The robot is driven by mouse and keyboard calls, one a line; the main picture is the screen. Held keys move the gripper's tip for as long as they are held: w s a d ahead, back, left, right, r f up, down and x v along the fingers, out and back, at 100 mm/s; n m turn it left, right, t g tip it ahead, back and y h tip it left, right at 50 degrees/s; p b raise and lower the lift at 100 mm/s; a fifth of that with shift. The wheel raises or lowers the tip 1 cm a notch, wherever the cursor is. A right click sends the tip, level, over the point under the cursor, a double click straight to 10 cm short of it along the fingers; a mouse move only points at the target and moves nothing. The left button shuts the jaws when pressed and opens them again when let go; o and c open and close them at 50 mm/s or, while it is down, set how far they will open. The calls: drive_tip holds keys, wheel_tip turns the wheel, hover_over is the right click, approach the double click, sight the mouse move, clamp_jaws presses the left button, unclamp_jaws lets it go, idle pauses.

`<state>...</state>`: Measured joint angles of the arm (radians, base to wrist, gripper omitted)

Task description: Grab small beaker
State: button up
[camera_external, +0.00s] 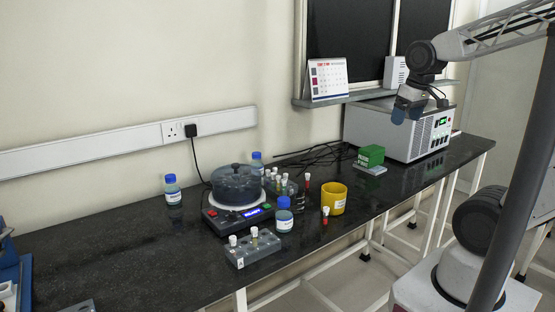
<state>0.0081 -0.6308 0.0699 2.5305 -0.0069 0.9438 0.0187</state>
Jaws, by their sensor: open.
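I cannot make out a clear glass beaker. The most beaker-like thing is a yellow open-topped cup (333,199) with a pale label, standing upright on the black bench right of the middle. My gripper (399,113) has blue-grey fingers and points down. In the picture it is above and to the right of the yellow cup, in front of the white instrument box, well clear of the cup. It is open, with nothing seen between its fingers.
A hotplate (240,216) with a dark lidded pot (236,186) stands mid-bench. Blue-capped bottles (173,192) (284,218), a grey tube rack (252,248) and a capped tube (325,216) are around it. A green block (371,156) and white instrument box (400,130) stand further right. The left bench is mostly clear.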

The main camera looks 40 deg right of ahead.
drive_tip(key=w+a+f+m+g+y, duration=0.3)
drive_tip(key=w+a+f+m, duration=0.1)
drive_tip(key=w+f, duration=0.25)
drive_tip(key=w+a+f+m+g+y, duration=0.3)
drive_tip(key=w+a+f+y, duration=0.15)
drive_tip(key=w, duration=0.35)
drive_tip(key=m+y, duration=0.6)
drive_tip(key=m, duration=0.1)
approach(301, 189)
drive_tip(key=shift+w+a+f+g+h, duration=0.15)
drive_tip(key=shift+w+a+g+h, duration=0.1)
drive_tip(key=shift+w+a+g, duration=0.2)
drive_tip(key=shift+s+a, duration=0.1)
drive_tip(key=shift+x, duration=3.1)
drive_tip(key=shift+x, duration=2.85)
drive_tip(key=shift+f, duration=0.1)
drive_tip(key=shift+c, duration=0.2)
drive_tip(key=c, duration=1)
